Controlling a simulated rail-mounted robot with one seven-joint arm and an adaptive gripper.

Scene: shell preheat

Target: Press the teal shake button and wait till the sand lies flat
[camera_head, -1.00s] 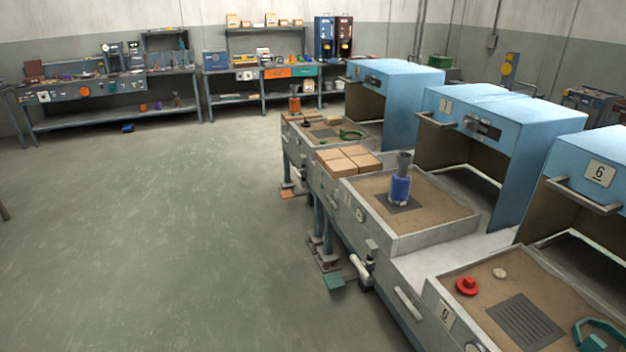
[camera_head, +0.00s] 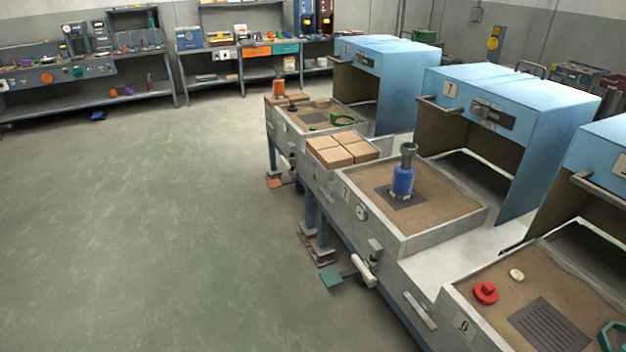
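Sand fills the open box of station 7 (camera_head: 472,222), lying around a dark grate, with a blue cylinder (camera_head: 403,181) standing on the grate. More sand lies in the nearer box of station 6 (camera_head: 449,297), beside a red knob-like piece (camera_head: 486,293) and a pale disc (camera_head: 516,275). The sand looks slightly uneven at the edges. A teal pedal-like plate (camera_head: 331,280) sits low beside station 7. A small teal round part (camera_head: 78,72) shows on the far left bench. I cannot tell which teal part is the shake button. My gripper is not in view.
Blue hoods (camera_head: 515,95) stand behind the sand boxes. Cardboard boxes (camera_head: 343,150) sit between station 7 and a farther station with a green ring (camera_head: 342,119). Cluttered benches (camera_head: 90,92) line the back wall. The floor (camera_head: 160,220) at left is open.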

